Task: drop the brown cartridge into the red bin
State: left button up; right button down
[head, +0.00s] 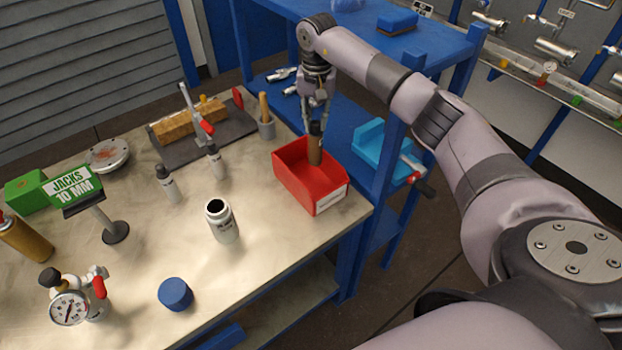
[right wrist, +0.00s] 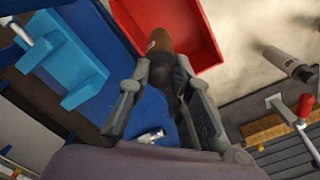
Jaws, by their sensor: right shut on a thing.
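The brown cartridge (head: 315,152) hangs roughly upright, with a dark upper end, from my right gripper (head: 317,118). The gripper is shut on its upper part. The red bin (head: 325,197) is an open box with a white label, near the table's right edge. In the head view the cartridge overlaps the bin's opening; I cannot tell how far its lower end reaches inside. In the right wrist view the cartridge (right wrist: 160,42) points away between the fingers (right wrist: 157,80), over the near side of the bin (right wrist: 205,52). My left gripper is not in view.
A white bottle (head: 221,222), small dropper bottles and a blue cap (head: 175,294) stand to the left. A blue shelf with a light-blue tray (head: 372,150) is to the right.

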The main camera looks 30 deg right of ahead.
aim_at(315, 132)
notch_tip(315, 132, down, 4)
jog(key=shift+r+b, duration=0.15)
jog(key=shift+b, duration=0.75)
jog(key=shift+w+a+f, duration=0.1)
jog(key=shift+w+f, duration=0.05)
jog(key=shift+f, duration=0.2)
jog(key=c, duration=1.4)
grip_release()
jog(key=shift+o, duration=0.2)
jog(key=shift+r, duration=0.15)
notch_tip(315, 132, up, 12)
jog(key=shift+f, duration=0.1)
